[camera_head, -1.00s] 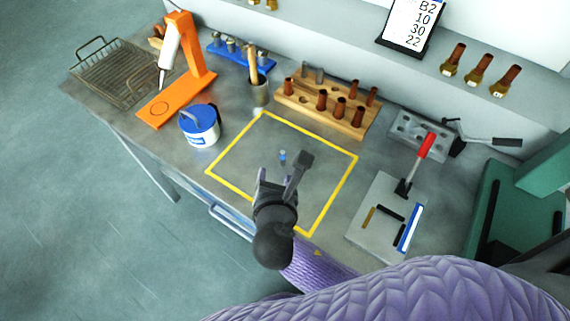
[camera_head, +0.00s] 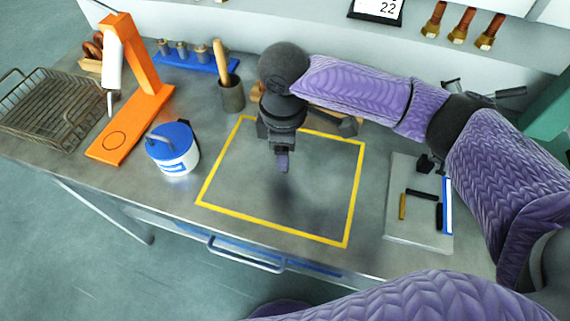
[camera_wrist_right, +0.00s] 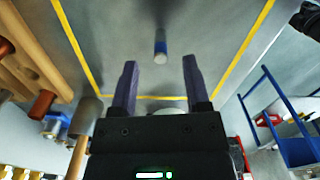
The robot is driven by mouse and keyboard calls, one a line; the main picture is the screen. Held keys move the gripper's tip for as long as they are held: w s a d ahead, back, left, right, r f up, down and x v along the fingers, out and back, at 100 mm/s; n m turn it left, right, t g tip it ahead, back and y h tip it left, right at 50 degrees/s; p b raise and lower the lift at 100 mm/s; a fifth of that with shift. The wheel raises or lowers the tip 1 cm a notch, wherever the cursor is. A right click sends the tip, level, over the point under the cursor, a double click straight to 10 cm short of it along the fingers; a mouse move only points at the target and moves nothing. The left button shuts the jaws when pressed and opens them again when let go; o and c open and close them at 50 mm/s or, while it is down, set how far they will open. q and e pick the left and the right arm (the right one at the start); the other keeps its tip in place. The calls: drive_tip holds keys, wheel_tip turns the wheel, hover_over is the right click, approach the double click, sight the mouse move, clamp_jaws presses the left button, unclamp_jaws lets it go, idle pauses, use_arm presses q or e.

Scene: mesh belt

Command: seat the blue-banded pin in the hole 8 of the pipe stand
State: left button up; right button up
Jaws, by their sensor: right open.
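The blue-banded pin (camera_wrist_right: 160,45) is a small grey cylinder with a blue band, on the grey worktop inside the yellow outline. It shows in the right wrist view beyond the fingertips, roughly midway between them and apart from both. My right gripper (camera_wrist_right: 160,68) is open and empty; in the head view it (camera_head: 282,165) hangs over the upper middle of the outline and hides the pin. The wooden pipe stand (camera_wrist_right: 35,50) with brown pegs is at the left of the right wrist view. In the head view my right arm covers most of it, and hole 8 cannot be made out. My left gripper is out of view.
A blue-lidded tub (camera_head: 172,150), orange stand (camera_head: 128,120), wire basket (camera_head: 45,110) and cup with a wooden handle (camera_head: 231,95) stand left. A grey plate fixture (camera_head: 415,225) is at the right. The yellow-outlined area (camera_head: 225,213) is otherwise clear.

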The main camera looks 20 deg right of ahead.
wheel_tip(320, 180, down, 4)
drive_tip(key=shift+s+d+r+b, duration=0.1)
drive_tip(key=shift+r+b, duration=0.05)
drive_tip(key=shift+b, duration=0.4)
drive_tip(key=shift+r, duration=0.1)
clamp_jaws()
wheel_tip(320, 180, up, 10)
drive_tip(key=p, duration=0.4)
drive_tip(key=shift+r, duration=0.1)
drive_tip(key=s+d+r+m, duration=0.1)
drive_tip(key=m, duration=0.3)
drive_tip(key=s+d+m, duration=0.1)
drive_tip(key=m, duration=0.4)
drive_tip(key=s+d+r+m, duration=0.1)
drive_tip(key=m, duration=0.3)
drive_tip(key=shift+s+d+r, duration=0.2)
drive_tip(key=shift+d+r, duration=0.1)
